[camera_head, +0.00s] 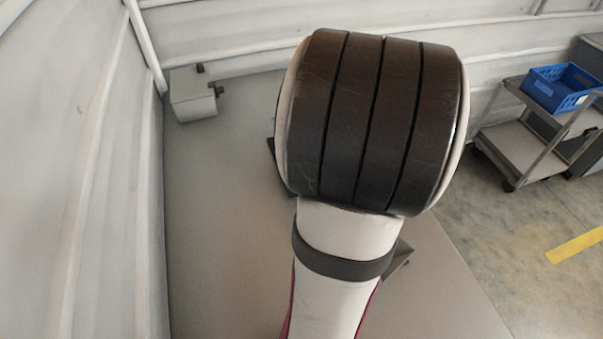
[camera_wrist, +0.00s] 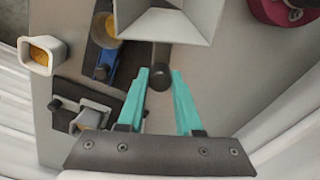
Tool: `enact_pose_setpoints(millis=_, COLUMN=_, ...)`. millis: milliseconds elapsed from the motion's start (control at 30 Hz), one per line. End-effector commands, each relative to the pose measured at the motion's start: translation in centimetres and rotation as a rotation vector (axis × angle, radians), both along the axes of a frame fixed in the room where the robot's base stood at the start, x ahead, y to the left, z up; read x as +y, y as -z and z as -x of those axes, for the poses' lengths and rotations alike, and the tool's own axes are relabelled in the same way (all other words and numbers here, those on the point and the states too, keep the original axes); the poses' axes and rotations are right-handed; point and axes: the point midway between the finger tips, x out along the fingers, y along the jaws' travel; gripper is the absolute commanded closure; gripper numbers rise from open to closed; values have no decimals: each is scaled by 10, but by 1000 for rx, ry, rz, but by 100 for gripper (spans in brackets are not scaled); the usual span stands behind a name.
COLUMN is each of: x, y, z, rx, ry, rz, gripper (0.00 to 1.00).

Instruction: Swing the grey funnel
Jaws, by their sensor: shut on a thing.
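The grey funnel (camera_wrist: 172,22) shows at the top of the wrist view, with a square flared mouth cut off by the frame edge. A dark bar with a round end, its handle (camera_wrist: 159,76), points from it towards my gripper. My gripper (camera_wrist: 162,74) has two teal fingers, one on each side of the handle, and is shut on it. In the head view my own arm hides the gripper and most of the funnel.
In the wrist view, a pale cup (camera_wrist: 40,67) with orange-yellow contents stands left, near a blue holder (camera_wrist: 113,75) on a dark plate. A grey box (camera_head: 193,100) stands at the table's back left. A cart with a blue crate (camera_head: 556,92) stands right, off the table.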

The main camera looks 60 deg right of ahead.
Motion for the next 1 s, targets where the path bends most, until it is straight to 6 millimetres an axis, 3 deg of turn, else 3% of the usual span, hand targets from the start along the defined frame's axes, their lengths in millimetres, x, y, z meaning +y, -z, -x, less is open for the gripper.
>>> enact_pose_setpoints(millis=633, x=0, y=0, z=0, rx=0, ry=-1091, rz=0, gripper=100)
enact_pose_setpoints(millis=867, x=0, y=0, z=0, rx=0, ry=-1175, rz=0, gripper=100)
enact_pose_setpoints(millis=900, x=0, y=0, z=0, rx=0, ry=-1175, rz=0, gripper=61)
enact_pose_setpoints(millis=1000, x=0, y=0, z=0, rx=0, ry=-1174, rz=0, gripper=43)
